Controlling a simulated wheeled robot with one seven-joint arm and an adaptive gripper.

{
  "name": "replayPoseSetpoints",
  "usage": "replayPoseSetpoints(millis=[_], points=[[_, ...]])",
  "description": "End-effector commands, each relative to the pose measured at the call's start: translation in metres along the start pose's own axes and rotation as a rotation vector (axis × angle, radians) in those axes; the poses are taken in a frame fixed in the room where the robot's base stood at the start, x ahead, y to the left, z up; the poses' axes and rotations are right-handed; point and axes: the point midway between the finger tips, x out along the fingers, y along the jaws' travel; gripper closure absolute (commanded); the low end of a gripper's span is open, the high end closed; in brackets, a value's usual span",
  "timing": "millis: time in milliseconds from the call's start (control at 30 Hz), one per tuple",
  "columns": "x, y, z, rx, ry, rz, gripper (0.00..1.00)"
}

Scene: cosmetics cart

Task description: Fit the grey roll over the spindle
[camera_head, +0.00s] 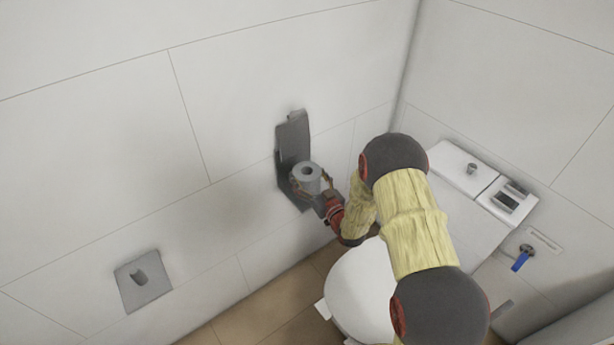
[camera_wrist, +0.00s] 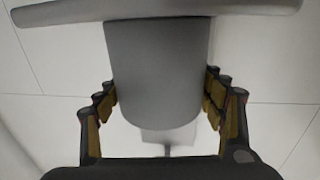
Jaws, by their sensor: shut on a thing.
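The grey roll (camera_head: 307,179) is upright with its dark hole facing up, in front of the dark grey wall holder (camera_head: 293,139). In the wrist view the roll (camera_wrist: 155,65) fills the middle, with a finger against each side. My gripper (camera_head: 314,191) is shut on it, reaching in from the lower right; the fingers also show in the wrist view (camera_wrist: 160,100). The spindle is not visible in either view, so I cannot tell whether the roll is around it or above it. The holder's lower part is partly hidden behind the roll.
A white toilet (camera_head: 362,290) stands below and right of the holder, partly covered by my arm. A grey wall plate with a recess (camera_head: 142,281) is at lower left. A blue-handled fitting (camera_head: 521,259) is at right. The wall left of the holder is clear.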

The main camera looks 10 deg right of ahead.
Motion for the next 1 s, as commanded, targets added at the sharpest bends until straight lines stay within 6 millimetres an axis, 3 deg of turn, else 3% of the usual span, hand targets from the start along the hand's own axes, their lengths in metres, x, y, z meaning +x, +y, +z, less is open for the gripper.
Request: replayPoseSetpoints(millis=[400, 733, 867, 1000], points=[[0.000, 0.000, 0.001, 0.000, -0.001, 0.000, 0.09], [-0.002, 0.000, 0.001, 0.000, -0.002, 0.000, 0.09], [-0.013, 0.001, 0.001, 0.000, -0.002, 0.001, 0.09], [-0.038, 0.001, 0.001, 0.002, -0.003, 0.003, 0.09]])
